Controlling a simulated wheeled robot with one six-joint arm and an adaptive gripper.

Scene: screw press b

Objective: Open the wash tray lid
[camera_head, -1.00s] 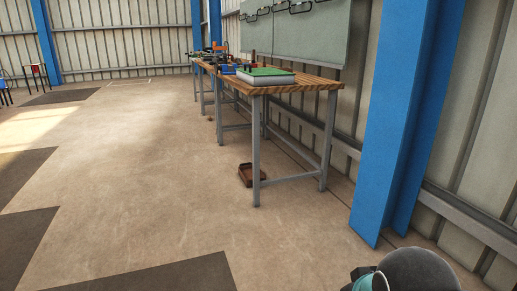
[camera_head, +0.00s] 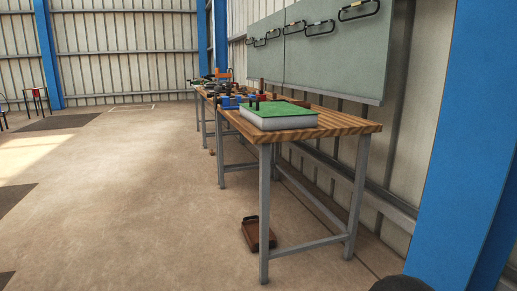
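A pale grey box with a flat green top (camera_head: 280,109) sits on the near end of the wooden workbench (camera_head: 345,123). It looks like the wash tray with its lid closed, though I cannot be sure from here. A small dark upright piece (camera_head: 257,101) shows at the far left side of the green top; I cannot tell whether it is part of it. My gripper is not in view. Only a dark rounded part of my own arm shows at the bottom right edge, well short of the bench.
A brown box with a dark handle (camera_head: 255,234) lies on the floor under the bench. Blue and dark tools (camera_head: 232,101) crowd the bench behind the green top. A blue column (camera_head: 465,150) stands at the right.

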